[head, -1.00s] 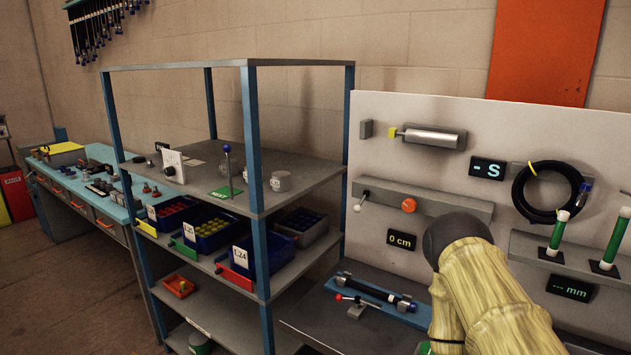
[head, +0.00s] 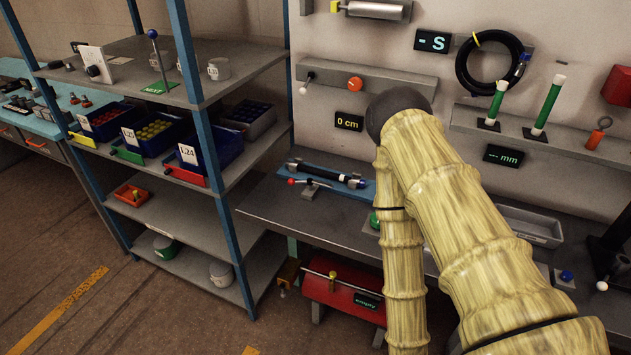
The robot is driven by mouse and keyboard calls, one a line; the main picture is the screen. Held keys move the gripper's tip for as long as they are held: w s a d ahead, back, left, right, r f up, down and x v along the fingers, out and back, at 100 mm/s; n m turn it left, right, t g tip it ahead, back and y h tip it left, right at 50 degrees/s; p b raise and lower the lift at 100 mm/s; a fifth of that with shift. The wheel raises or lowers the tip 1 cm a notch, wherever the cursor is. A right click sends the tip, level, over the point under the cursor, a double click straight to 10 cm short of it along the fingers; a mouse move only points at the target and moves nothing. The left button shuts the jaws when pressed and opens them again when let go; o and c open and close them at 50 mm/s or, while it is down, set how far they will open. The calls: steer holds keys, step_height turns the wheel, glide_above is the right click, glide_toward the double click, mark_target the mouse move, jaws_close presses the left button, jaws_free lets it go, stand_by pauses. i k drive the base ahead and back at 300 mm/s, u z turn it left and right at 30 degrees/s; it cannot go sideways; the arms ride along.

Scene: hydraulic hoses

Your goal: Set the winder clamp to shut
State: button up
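No part is labelled as the winder clamp, and I cannot tell for certain which part it is. On the wall panel, a grey bar (head: 385,83) carries a lever with a white ball (head: 304,90) and an orange knob (head: 355,84). The lever hangs down at the bar's left end, above a "0 cm" display (head: 349,121). On the bench below, a small lever with a red ball (head: 292,181) stands on a grey block in front of a black hose (head: 325,173) on a blue base. My gripper is not in view; only my arm shows, covering part of the bench.
A coiled black hose (head: 466,72) hangs on the panel, beside green rods (head: 547,104) on a ledge. A shelf rack with blue bins (head: 153,133) stands to the left. A red tank (head: 342,292) sits under the bench (head: 265,205). The floor at lower left is clear.

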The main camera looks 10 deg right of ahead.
mark_target(291, 181)
steer(key=u, duration=0.55)
steer(key=k, duration=1.25)
steer(key=u, duration=0.7)
steer(key=i, duration=0.75)
steer(key=z, duration=0.65)
steer(key=i, duration=0.95)
steer(key=z, duration=0.6)
